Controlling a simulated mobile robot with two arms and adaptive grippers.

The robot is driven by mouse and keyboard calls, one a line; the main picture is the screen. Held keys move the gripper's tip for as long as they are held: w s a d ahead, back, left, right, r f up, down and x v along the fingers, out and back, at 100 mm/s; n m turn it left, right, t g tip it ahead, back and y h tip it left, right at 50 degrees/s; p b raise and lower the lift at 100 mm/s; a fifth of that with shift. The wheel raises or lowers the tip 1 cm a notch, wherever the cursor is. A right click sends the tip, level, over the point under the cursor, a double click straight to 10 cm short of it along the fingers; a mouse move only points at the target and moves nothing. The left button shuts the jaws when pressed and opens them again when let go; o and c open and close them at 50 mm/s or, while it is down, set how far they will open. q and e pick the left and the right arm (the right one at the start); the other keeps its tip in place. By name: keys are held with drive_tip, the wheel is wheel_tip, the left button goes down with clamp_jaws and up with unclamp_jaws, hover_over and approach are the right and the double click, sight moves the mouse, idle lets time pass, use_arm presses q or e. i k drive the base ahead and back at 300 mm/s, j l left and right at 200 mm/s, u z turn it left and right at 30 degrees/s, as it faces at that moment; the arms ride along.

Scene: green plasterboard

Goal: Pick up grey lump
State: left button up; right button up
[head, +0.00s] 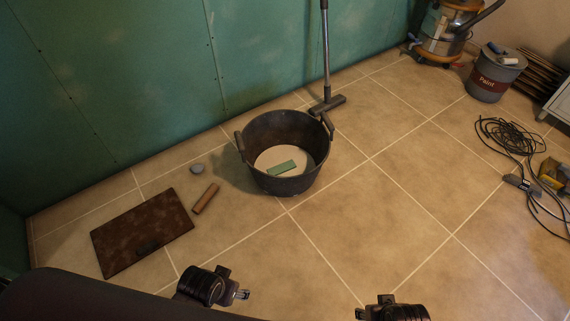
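The grey lump (197,169) is a small rounded piece lying on the tiled floor near the green wall, left of the black bucket. My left gripper (234,288) is at the bottom of the head view, well in front of the lump and apart from it. My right gripper (378,305) is at the bottom edge, further right, and partly cut off by the frame. Neither gripper is seen touching anything. The view is too small and dark to tell whether their fingers are open or shut.
A brown stick (206,198) and a rusty brown board (130,225) lie near the lump. The black bucket (291,185) holds pale material and a green block (281,168). A floor brush (327,104), vacuum (440,35), paint bucket (487,85) and cables (507,134) stand further off. Central floor is clear.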

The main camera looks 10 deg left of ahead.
sight(196, 169)
drive_tip(key=u, duration=1.15)
drive_tip(key=i+l, duration=0.55)
drive_tip(key=i+z, duration=0.05)
drive_tip(key=i, duration=0.05)
